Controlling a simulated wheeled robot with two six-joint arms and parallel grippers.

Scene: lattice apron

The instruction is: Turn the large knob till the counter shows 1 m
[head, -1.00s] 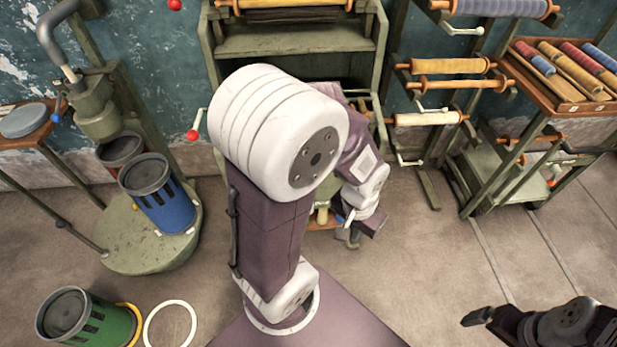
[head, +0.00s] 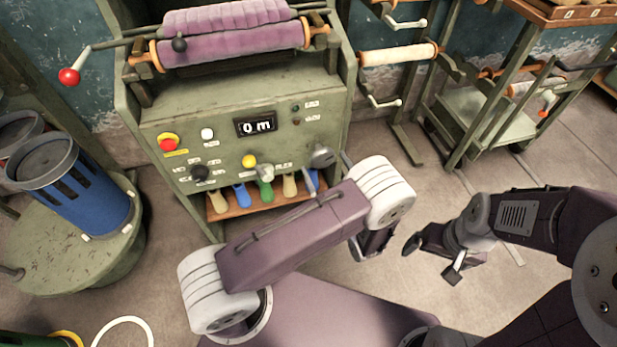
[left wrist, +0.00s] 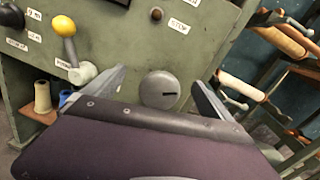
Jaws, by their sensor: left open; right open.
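The grey panel of the machine carries a counter (head: 256,126) that reads 0 m. The large grey round knob (head: 322,156) is at the panel's lower right. In the left wrist view the knob (left wrist: 160,89) shows a dark slot and sits between the fingers of my open, empty left gripper (left wrist: 155,84). Whether the fingers touch it I cannot tell. In the head view my left arm hides most of that gripper. My right gripper (head: 434,257) is open and empty over the floor at the right.
Left of the large knob are a yellow ball lever (head: 250,161), a black knob (head: 200,172) and a red button (head: 167,144). A shelf of coloured spools (head: 240,196) lies below. A blue drum (head: 72,190) stands left and a rack stands right.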

